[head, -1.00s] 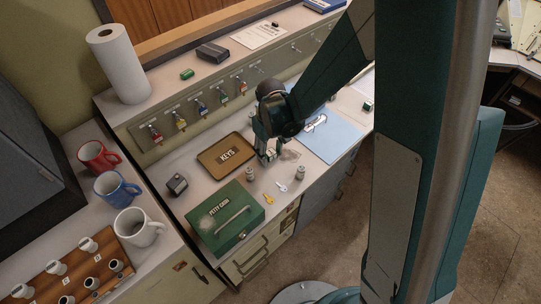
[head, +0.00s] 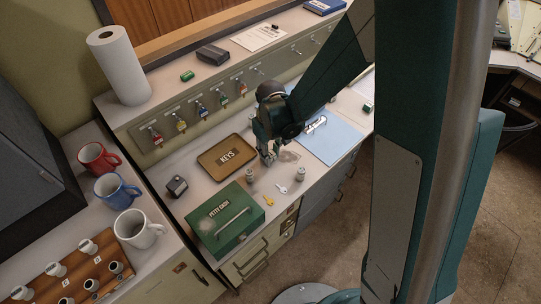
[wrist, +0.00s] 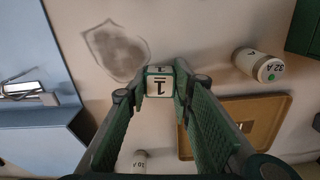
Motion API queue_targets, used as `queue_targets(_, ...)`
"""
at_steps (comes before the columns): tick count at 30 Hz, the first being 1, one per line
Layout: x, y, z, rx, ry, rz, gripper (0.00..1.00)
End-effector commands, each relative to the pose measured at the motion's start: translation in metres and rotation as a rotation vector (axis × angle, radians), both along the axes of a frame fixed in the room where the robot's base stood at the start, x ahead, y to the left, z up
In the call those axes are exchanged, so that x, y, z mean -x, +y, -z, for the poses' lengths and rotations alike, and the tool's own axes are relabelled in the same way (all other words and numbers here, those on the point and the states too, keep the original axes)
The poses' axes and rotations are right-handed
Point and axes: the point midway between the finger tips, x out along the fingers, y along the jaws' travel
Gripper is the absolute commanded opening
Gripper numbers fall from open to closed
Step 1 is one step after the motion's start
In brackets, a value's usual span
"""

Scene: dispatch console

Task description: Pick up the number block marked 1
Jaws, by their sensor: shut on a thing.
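The white number block marked 1 (wrist: 159,83) sits between the fingertips of my gripper (wrist: 160,90) in the wrist view, its numbered face towards the camera. My gripper is shut on it, with a green finger pad on each side. In the head view my gripper (head: 268,157) is over the counter, just right of the KEYS tray (head: 205,163). The block is too small there to make out clearly. I cannot tell whether it touches the counter.

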Motion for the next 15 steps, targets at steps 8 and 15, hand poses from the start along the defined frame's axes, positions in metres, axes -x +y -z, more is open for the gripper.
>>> queue_targets(8,0.0,0.0,-0.01,0.0,0.0,0.0,0.14)
queue_targets(15,0.0,0.0,-0.036,0.0,0.0,0.0,0.14)
